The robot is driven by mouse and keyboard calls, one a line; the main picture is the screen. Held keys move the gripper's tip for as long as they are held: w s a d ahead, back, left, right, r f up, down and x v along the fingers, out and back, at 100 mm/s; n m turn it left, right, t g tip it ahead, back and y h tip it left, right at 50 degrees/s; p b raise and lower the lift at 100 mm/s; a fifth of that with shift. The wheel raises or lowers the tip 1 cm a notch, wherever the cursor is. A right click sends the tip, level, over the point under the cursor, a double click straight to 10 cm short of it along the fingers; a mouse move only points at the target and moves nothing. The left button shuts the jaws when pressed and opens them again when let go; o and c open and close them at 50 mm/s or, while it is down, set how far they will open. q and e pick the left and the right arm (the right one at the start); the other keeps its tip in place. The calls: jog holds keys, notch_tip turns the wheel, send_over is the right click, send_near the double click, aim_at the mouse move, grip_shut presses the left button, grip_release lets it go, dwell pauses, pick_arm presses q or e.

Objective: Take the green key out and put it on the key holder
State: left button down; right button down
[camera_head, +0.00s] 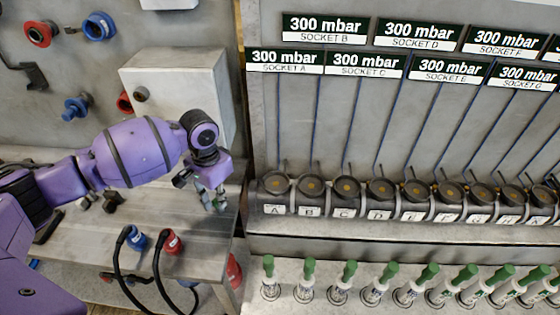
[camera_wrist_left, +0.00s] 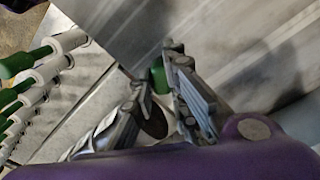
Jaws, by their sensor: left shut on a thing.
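My left gripper (camera_head: 214,198) is over the right end of the grey workbench, in front of the light box. In the left wrist view its fingers (camera_wrist_left: 160,98) are closed around a small piece with a green end, the green key (camera_wrist_left: 158,78). Most of the key is hidden by the fingers. In the head view the key is too small to make out clearly. I cannot tell which thing is the key holder. My right gripper is not in view.
A light box (camera_head: 165,88) stands behind the gripper. Blue and red plugs (camera_head: 171,241) with black cables hang at the bench front. To the right are lettered round sockets (camera_head: 344,188) and a row of green-topped handles (camera_head: 348,272).

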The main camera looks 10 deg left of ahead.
pick_arm(q)
jog(key=shift+f, duration=0.1)
dwell(0.4)
jog(key=c, duration=1.6)
grip_release()
jog(key=shift+c, duration=0.2)
jog(key=shift+c, duration=0.4)
jog(key=shift+r, duration=3.55)
